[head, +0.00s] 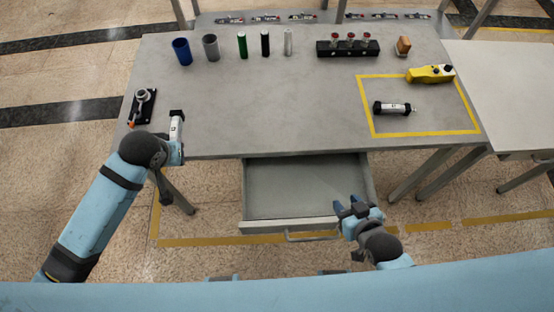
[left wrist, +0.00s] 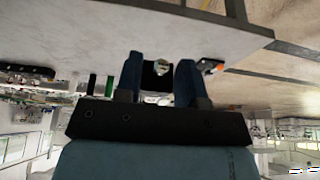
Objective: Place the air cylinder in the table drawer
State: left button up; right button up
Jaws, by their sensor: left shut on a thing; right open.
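One air cylinder (head: 176,127), silver with a black end cap, stands up from my left gripper (head: 175,148) at the table's front left edge. That gripper is shut on it. In the left wrist view the black square end of the cylinder (left wrist: 158,74) shows between the two fingers (left wrist: 158,85). A similar silver cylinder with black ends (head: 392,108) lies inside the yellow taped square. The table drawer (head: 290,224) is pulled open and its visible inside is empty. My right gripper (head: 355,209) is open and empty by the drawer's front right corner, near the handle (head: 312,237).
The grey table (head: 270,110) has several upright cylinders along its back, a black block with red-topped parts (head: 347,48), a yellow tool (head: 430,74) and a black-based fixture (head: 142,105) at left. The table's middle is clear. A white table (head: 510,90) adjoins at right.

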aim_at(303, 186)
jog(key=l, duration=0.45)
jog(key=k+l, duration=0.15)
jog(key=l, duration=0.75)
jog(key=k+u, duration=0.05)
